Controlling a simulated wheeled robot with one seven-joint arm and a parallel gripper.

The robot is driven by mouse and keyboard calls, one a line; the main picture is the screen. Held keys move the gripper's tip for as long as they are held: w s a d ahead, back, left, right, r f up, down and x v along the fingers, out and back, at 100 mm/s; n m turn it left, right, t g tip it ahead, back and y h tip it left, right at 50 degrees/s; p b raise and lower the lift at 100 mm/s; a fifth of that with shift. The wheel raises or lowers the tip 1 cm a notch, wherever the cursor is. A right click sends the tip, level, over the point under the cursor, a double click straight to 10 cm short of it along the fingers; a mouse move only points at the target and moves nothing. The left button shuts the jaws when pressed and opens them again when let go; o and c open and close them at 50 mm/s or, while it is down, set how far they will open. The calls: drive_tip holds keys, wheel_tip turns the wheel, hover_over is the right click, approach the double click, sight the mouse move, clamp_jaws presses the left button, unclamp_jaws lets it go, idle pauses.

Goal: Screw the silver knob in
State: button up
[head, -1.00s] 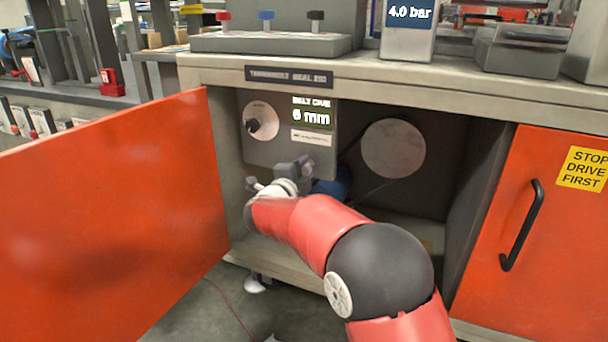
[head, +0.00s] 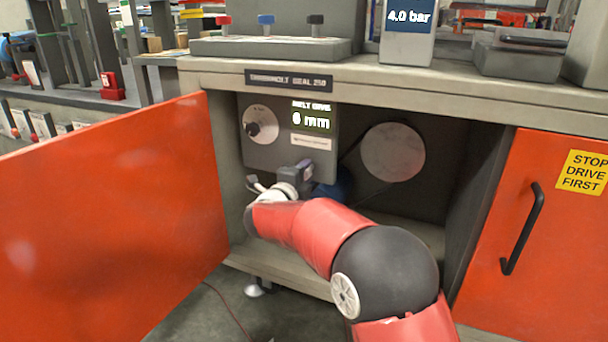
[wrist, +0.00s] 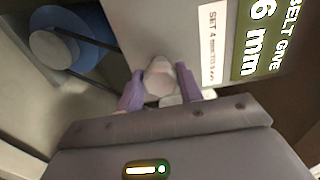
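The silver knob (wrist: 159,78) shows pale and rounded in the wrist view, at the edge of the grey panel with the readout. My gripper (wrist: 160,76) has its two purple fingers on either side of the knob, seemingly touching both sides. In the head view my gripper (head: 304,170) is just under the grey box (head: 262,153) in the open cabinet; the knob is hidden there. The green readout (head: 311,117) says belt give 6 mm. A label (wrist: 213,45) beside it in the wrist view starts with "SET 4 mm".
The open orange door (head: 110,220) stands to the left of the opening. A closed orange door (head: 545,240) with a black handle is at the right. A round dial (head: 261,125) is on the box. A pale disc (head: 393,152) and belt are behind, and a blue wheel (wrist: 55,48) is close by.

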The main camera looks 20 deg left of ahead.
drive_tip(key=o, duration=0.3)
drive_tip(key=shift+o, duration=0.2)
drive_tip(key=s, duration=0.7)
drive_tip(key=shift+s+a, duration=0.35)
drive_tip(key=shift+s, duration=0.05)
